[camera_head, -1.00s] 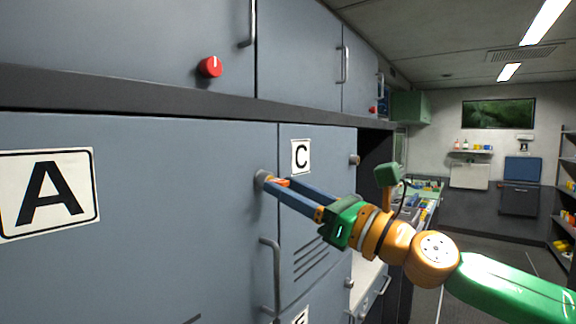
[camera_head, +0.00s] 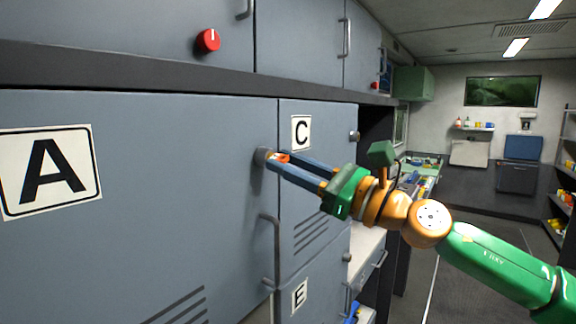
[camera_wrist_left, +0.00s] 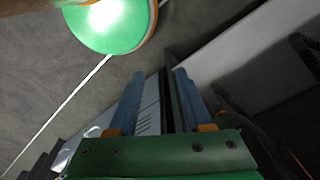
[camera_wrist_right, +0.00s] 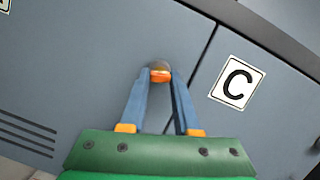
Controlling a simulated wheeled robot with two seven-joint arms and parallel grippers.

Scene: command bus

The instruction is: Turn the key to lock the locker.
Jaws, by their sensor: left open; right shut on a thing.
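The locker door marked A (camera_head: 150,130) is a large grey-blue panel that looks flush with its frame. Its round lock (camera_head: 261,157) sits near the door's right edge, above a bar handle (camera_head: 270,248). A small red-orange key (camera_head: 282,157) stands at the lock, and its head shows between my fingers. My right gripper (camera_head: 276,162) is shut on the key, fingertips close to the lock. In the right wrist view the key (camera_wrist_right: 160,76) lies between the fingertips, in front of the lock (camera_wrist_right: 159,65). My left gripper (camera_wrist_left: 159,74) is open and empty, away from the lock.
Door C (camera_head: 318,180) is beside door A on the right, with door E (camera_head: 312,290) below. A dark ledge (camera_head: 150,78) runs above, with a red knob (camera_head: 208,41) over it. The aisle floor (camera_head: 460,270) at the right is clear.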

